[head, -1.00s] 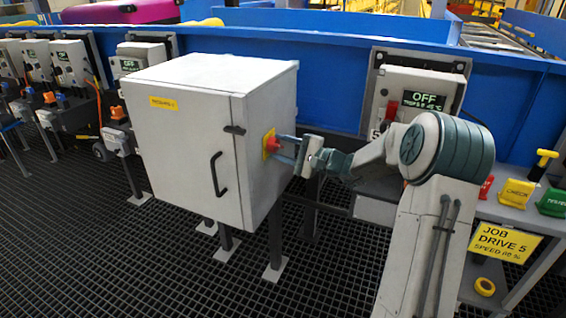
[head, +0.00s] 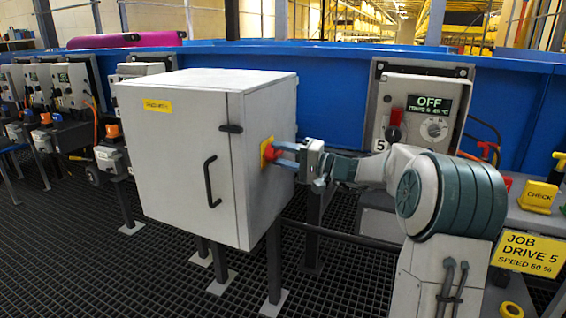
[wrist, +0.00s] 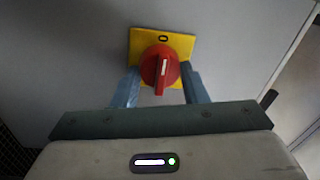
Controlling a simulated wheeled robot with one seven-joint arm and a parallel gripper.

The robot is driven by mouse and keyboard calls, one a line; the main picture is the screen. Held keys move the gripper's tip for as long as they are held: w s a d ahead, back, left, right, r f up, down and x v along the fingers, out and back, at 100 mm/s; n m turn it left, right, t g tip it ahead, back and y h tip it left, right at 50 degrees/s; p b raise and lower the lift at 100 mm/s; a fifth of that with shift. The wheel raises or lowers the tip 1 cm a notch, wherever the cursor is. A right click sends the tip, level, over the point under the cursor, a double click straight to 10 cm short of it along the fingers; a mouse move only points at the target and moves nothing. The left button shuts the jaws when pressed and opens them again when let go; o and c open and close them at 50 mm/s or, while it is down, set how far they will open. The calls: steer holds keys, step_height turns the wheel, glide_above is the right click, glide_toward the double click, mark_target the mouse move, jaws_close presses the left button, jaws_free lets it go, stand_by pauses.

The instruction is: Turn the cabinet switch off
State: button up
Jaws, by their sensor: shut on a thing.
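The grey cabinet (head: 175,150) stands at left centre with its door shut. A red rotary switch knob (head: 270,152) on a yellow plate is on its right side wall. In the wrist view the red knob (wrist: 159,68) sits between my two fingers, its white-marked grip close to vertical in the picture. A "0" shows on the yellow plate (wrist: 148,38) above it, and the white mark points roughly toward it. My gripper (head: 282,155) is shut on the knob, one finger on each side. The plate's lower part is partly hidden by the knob and my gripper.
Behind the cabinet runs a blue conveyor wall (head: 330,95). A drive box (head: 420,110) with an "OFF" display is mounted right of the cabinet, behind my arm. A yellow "JOB DRIVE 5" sign (head: 527,252) is at lower right. The grated floor in front is clear.

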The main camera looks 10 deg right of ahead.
steer(key=shift+f, duration=0.1)
stand_by(0.3)
steer(key=o, duration=1)
steer(key=shift+c, duration=0.2)
steer(key=r+p+v, duration=0.1)
steer(key=p+v, duration=0.2)
steer(key=v, duration=1)
steer(key=shift+s+d+f+p, duration=0.3)
steer(key=shift+d+f+p, duration=0.05)
steer(key=shift+f, duration=0.15)
